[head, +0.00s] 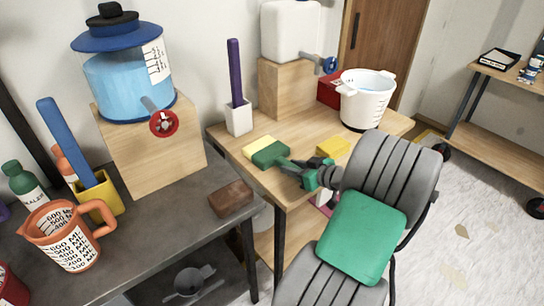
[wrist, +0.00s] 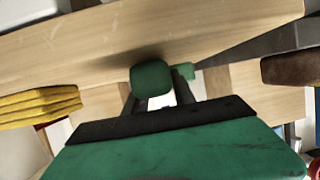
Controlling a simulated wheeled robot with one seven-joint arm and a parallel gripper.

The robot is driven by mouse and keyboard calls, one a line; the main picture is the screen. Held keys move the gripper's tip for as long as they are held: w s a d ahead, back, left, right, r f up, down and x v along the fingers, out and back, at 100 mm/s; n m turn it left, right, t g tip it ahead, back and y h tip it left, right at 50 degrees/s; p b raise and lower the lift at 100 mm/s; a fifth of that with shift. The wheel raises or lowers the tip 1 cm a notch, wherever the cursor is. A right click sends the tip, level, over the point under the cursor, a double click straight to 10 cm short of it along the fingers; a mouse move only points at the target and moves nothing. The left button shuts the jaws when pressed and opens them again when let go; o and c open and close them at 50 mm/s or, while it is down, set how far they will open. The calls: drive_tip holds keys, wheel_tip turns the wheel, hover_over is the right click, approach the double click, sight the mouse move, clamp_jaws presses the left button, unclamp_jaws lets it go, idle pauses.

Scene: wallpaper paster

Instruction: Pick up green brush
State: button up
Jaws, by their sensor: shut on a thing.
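The green brush (head: 272,154), with pale yellow bristles, is at the left side of the wooden table (head: 372,136) in the head view. Its handle points right, into my gripper (head: 310,176). My gripper is shut on the handle's end, low over the table's front edge. I cannot tell whether the brush touches the table. In the wrist view, green parts (wrist: 152,78) show between and at the fingers, and I cannot separate brush from fingertips there. The brush's head is not clearly seen in that view.
A yellow sponge-like stack (head: 333,147) lies right of the brush. A white bucket (head: 364,102) and a white holder (head: 238,118) with a purple handle stand behind. A brown block (head: 231,198) lies on the dark table (head: 172,221) at left, close to the wooden table.

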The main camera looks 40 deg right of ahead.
clamp_jaws()
drive_tip(key=shift+r, duration=0.3)
drive_tip(key=r, duration=0.2)
drive_tip(key=s+r, duration=0.1)
drive_tip(key=r, duration=0.1)
drive_tip(key=s+r, duration=0.2)
drive_tip(key=s+a+r+p, duration=0.1)
drive_tip(key=r, duration=0.1)
drive_tip(key=shift+s+a+r, duration=0.1)
drive_tip(key=shift+s+r, duration=0.15)
drive_tip(key=shift+s, duration=0.1)
drive_tip(key=s+a+r, duration=0.3)
drive_tip(key=s+r, duration=0.1)
drive_tip(key=s, duration=0.4)
drive_tip(key=shift+s+p, duration=0.35)
drive_tip(key=shift+p, duration=0.05)
drive_tip(key=shift+o, duration=0.2)
unclamp_jaws()
clamp_jaws()
